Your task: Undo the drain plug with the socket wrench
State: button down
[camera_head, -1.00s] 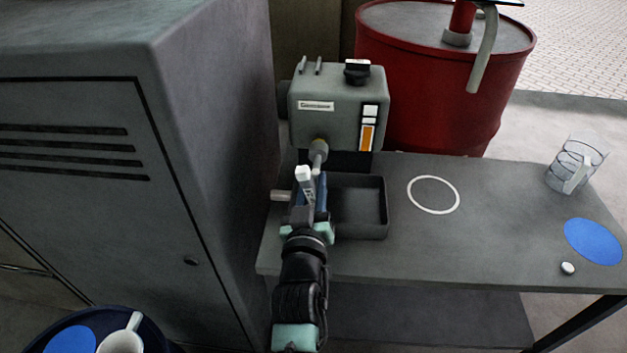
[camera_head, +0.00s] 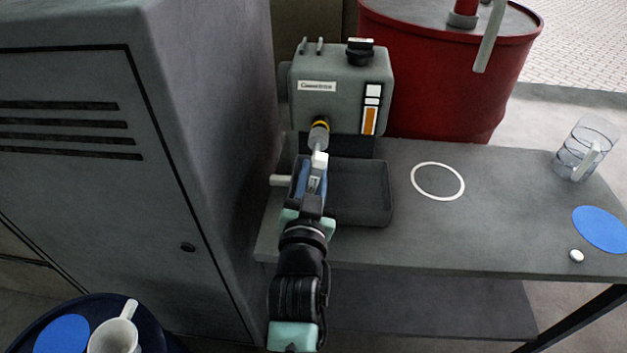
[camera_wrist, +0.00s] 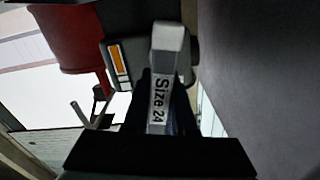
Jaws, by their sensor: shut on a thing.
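The socket wrench (camera_head: 319,160) has a pale handle; its "Size 24" label reads clearly in the wrist view (camera_wrist: 168,45). My gripper (camera_head: 311,185) is shut on the handle. The wrench's grey socket end (camera_head: 318,136) points at the front of the grey housing (camera_head: 340,95). A yellow ring (camera_head: 321,123) shows between socket and housing. The drain plug itself is hidden behind the socket, so I cannot tell how fully the socket sits on it.
A dark open tray (camera_head: 375,215) lies on the bench below the housing, right of my gripper. A grey cabinet (camera_head: 90,220) stands close on the left. A white ring mark (camera_head: 438,164), a clear jug (camera_head: 584,150), a blue disc (camera_head: 602,229) and a red drum (camera_head: 440,85) are to the right.

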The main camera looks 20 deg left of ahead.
jog(key=m+b, duration=0.2)
jog(key=m, duration=0.5)
jog(key=shift+r+b, duration=0.1)
jog(key=shift+b, duration=0.2)
jog(key=m+b, duration=0.1)
jog(key=m, duration=0.2)
jog(key=m+b, duration=0.1)
jog(key=m, duration=0.3)
jog(key=m+b, duration=0.1)
jog(key=m, duration=0.6)
jog(key=shift+b, duration=0.4)
jog(key=m+b, duration=0.1)
jog(key=m, duration=0.5)
jog(key=shift+b, duration=0.3)
